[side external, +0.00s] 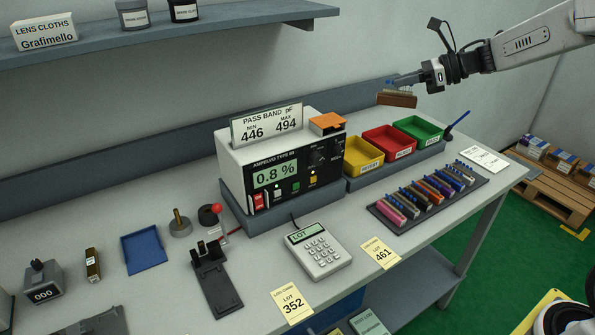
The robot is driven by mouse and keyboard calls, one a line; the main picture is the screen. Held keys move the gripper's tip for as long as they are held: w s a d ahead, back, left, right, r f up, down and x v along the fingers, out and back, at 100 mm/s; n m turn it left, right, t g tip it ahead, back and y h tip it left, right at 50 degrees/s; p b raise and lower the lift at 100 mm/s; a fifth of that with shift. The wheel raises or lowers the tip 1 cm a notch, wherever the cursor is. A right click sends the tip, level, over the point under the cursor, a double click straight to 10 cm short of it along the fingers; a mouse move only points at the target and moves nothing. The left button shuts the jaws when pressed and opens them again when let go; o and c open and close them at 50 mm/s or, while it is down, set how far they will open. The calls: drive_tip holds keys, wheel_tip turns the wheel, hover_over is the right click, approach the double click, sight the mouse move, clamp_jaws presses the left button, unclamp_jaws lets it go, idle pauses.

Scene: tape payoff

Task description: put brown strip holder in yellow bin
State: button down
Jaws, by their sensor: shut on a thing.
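My gripper (393,86) is shut on the brown strip holder (397,100) and holds it level in the air at the upper right, above the area of the bins. The yellow bin (363,172) stands at the left of a row of three bins on the bench. From this view the holder appears above and to the right of the yellow bin, above the red and green bins. The inside of the yellow bin is only partly visible.
The red bin (389,158) and green bin (417,146) stand beside the yellow one. A tester (279,166) with an orange-topped part stands to their left. A dark rack (428,199) of coloured strip holders lies in front. A shelf (170,36) runs along the wall.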

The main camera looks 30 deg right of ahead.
wheel_tip(320, 180, down, 11)
drive_tip(key=shift+w, duration=0.1)
hover_over(357, 160)
drive_tip(key=shift+s+f, duration=0.15)
drive_tip(key=shift+f, duration=2.15)
drive_tip(key=shift+s+f, duration=0.15)
drive_tip(key=shift+f, duration=2.1)
drive_tip(key=shift+w+f, duration=0.25)
drive_tip(key=shift+f, duration=1.55)
drive_tip(key=shift+f, duration=0.2)
